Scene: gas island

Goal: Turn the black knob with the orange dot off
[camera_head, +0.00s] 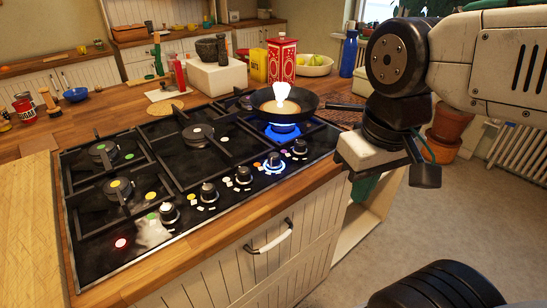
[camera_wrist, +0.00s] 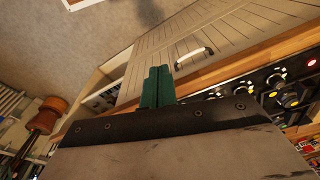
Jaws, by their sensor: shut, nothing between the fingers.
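A row of black knobs runs along the front edge of the black gas hob (camera_head: 190,238). Small coloured dots sit beside the knobs; I cannot tell surely which is orange. My gripper's green fingers (camera_wrist: 157,86) are together and empty in the wrist view. In the head view they are mostly hidden below my wrist, right of the hob and apart from the knobs.
The pan's handle (camera_head: 344,106) points right toward my arm. A drawer handle (camera_head: 268,236) sticks out below the counter's front edge. A red tin (camera_head: 281,60), a fruit bowl (camera_head: 314,66) and a blue bottle (camera_head: 348,54) stand behind the hob.

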